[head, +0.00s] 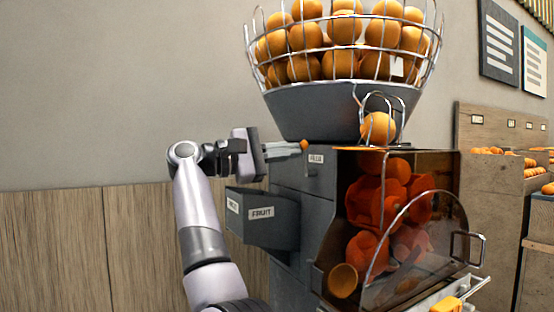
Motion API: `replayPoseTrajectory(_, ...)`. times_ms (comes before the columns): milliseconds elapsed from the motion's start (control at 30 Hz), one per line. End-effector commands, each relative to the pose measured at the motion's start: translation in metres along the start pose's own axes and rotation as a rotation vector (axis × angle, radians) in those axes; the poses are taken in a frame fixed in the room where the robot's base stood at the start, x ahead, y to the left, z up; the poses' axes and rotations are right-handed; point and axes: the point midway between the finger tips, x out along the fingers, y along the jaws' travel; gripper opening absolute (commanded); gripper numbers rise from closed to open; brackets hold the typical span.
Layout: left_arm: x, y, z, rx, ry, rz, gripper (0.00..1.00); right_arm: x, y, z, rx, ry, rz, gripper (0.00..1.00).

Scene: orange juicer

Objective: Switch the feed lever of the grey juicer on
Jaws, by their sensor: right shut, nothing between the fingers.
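The grey juicer (300,206) stands in the middle of the head view, with a wire basket of oranges on top. A small orange tip (304,145), which looks like the end of the feed lever, shows just above a small white label on the juicer's upper body. My right gripper (293,150) is shut and empty, pointing right, with its fingertips at this orange tip. I cannot tell whether they touch it. The rest of the lever is hidden or too small to make out, so its position is unclear. My left gripper is not in view.
A grey bin (262,219) marked FRUIT juts from the juicer's left side, below my right gripper. A clear curved cover (430,235) closes the juicer's front. The wall at the left is clear.

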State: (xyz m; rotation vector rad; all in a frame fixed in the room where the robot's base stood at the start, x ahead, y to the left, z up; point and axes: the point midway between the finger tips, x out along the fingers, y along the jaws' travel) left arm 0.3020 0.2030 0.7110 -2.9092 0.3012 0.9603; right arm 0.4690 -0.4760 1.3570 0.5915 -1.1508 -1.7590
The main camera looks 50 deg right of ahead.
Motion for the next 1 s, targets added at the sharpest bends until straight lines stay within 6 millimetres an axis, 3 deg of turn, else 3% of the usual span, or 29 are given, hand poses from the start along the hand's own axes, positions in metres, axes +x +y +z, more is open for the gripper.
replayPoseTrajectory(1000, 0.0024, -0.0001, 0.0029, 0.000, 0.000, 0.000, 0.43, 0.0013, -0.0038, 0.0054, 0.051, 0.000, -0.011, 0.00)
